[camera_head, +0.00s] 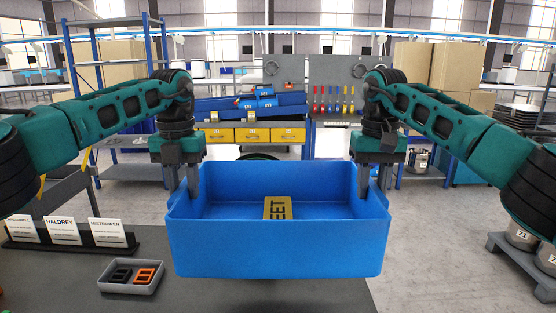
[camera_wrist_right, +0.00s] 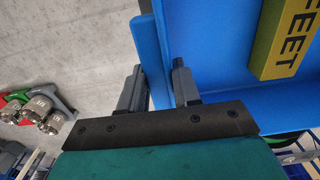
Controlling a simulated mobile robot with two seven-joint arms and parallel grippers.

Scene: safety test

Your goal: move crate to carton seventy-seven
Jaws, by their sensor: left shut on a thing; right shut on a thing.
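A blue crate (camera_head: 278,250) hangs level in front of me, over the dark table and the floor behind it. My left gripper (camera_head: 182,184) is shut on its left wall. My right gripper (camera_head: 379,178) is shut on its right wall. In the right wrist view the fingers (camera_wrist_right: 157,82) stand on both sides of the crate's wall (camera_wrist_right: 156,50). I can read no seventy-seven on any carton.
A grey tray (camera_head: 131,287) with black and orange parts and a name-card stand (camera_head: 70,240) are at left. Metal canisters, one marked 71 (camera_head: 521,236), stand on a pallet at right. Brown cartons sit on shelves at back left (camera_head: 108,75) and back right (camera_head: 455,68). A workbench (camera_head: 255,135) stands behind.

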